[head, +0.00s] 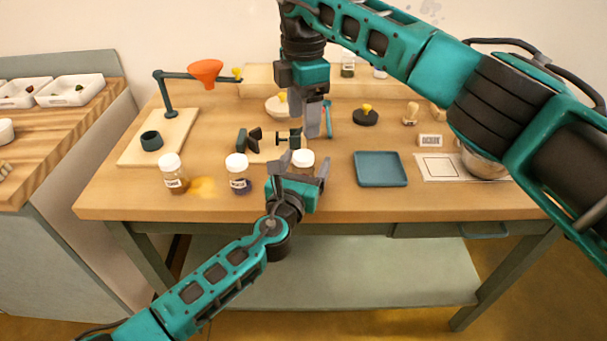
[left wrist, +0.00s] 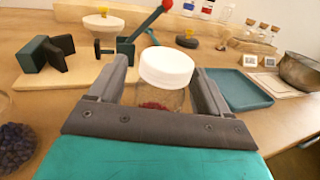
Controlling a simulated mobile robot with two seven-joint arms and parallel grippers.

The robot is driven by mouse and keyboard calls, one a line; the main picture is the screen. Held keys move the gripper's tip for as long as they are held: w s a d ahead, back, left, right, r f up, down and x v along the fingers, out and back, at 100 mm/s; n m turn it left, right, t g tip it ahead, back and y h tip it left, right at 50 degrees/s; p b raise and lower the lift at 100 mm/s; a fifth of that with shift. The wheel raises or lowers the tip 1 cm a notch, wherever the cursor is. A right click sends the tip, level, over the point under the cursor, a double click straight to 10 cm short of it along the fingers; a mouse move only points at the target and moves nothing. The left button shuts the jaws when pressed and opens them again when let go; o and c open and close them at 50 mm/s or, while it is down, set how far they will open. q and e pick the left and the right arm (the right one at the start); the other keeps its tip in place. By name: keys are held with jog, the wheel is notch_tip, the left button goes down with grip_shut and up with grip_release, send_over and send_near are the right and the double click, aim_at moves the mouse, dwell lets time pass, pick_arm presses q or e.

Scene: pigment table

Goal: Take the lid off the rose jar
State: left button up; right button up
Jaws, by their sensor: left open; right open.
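The rose jar (head: 303,158) stands upright near the table's front with its white lid on; red contents show low inside it in the left wrist view (left wrist: 160,98). My left gripper (head: 304,169) is open, with its fingers on either side of this jar. The fingers also show in the left wrist view (left wrist: 163,88), and I cannot tell whether they touch the glass. The jar's lower part is hidden by the gripper. My right gripper (head: 313,127) is open and empty, pointing down above the table behind the jar.
Two other white-lidded jars, one brown (head: 173,176) beside a yellow spill and one dark blue (head: 238,174), stand to the left. A dark clamp (head: 249,140) is behind. A blue-grey tray (head: 380,168) lies right. A stand with an orange funnel (head: 206,70) is back left.

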aim_at(303, 155)
pick_arm(q)
jog(key=shift+w, duration=0.1)
jog(key=shift+c, duration=0.2)
grip_shut()
pick_arm(e)
jog(key=shift+c, duration=0.9)
jog(key=m, duration=0.8)
jog(key=shift+m, duration=0.3)
jog(key=shift+f, duration=0.6)
notch_tip(303, 155, down, 7)
jog(key=shift+r, duration=0.1)
